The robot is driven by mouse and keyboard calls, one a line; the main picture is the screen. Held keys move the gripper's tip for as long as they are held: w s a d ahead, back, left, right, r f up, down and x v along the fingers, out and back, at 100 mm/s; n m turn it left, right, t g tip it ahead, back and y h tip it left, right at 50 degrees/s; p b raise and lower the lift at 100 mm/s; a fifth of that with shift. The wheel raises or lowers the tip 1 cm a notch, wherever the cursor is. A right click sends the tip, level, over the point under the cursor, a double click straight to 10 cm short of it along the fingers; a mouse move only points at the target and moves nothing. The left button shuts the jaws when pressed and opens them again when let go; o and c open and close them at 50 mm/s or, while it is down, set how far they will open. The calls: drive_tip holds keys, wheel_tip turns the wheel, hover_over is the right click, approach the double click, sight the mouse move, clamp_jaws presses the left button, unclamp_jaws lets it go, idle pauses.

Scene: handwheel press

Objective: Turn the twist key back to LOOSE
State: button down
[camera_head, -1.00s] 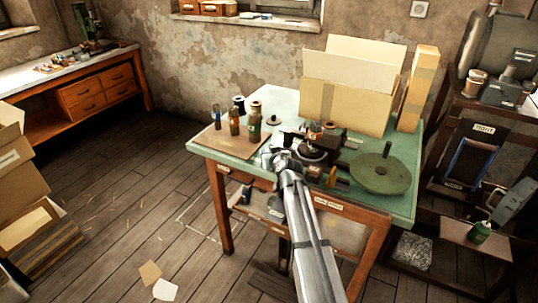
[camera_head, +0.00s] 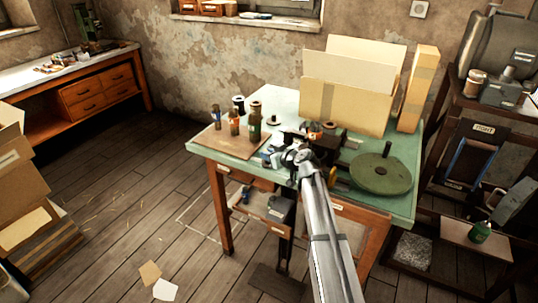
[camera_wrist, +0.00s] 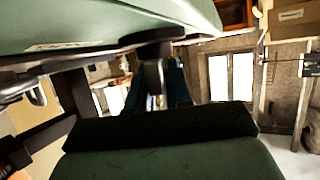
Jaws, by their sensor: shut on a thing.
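The press (camera_head: 327,150) is a dark device on the green-topped table (camera_head: 222,151), with an orange-brown part on top. My gripper (camera_head: 300,157) is at its front left side, above the table's front edge, and my silver arm covers part of the press. In the wrist view, a dark grey rounded piece (camera_wrist: 153,75) stands in the middle and looks like the twist key, with dark parts around it. My gripper is shut on it, but the grip itself is mostly hidden. I cannot read the LOOSE mark or the key's exact angle.
Several brown bottles (camera_head: 254,121) stand on a board at the table's left. A green disc with an upright peg (camera_head: 380,174) lies at the right. Cardboard folders (camera_head: 345,105) and a tall box (camera_head: 418,90) stand behind the press. Drawers hang under the front edge.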

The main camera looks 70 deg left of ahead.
idle(0.4)
drive_tip(key=c, duration=1.1)
unclamp_jaws()
wheel_tip(320, 180, up, 10)
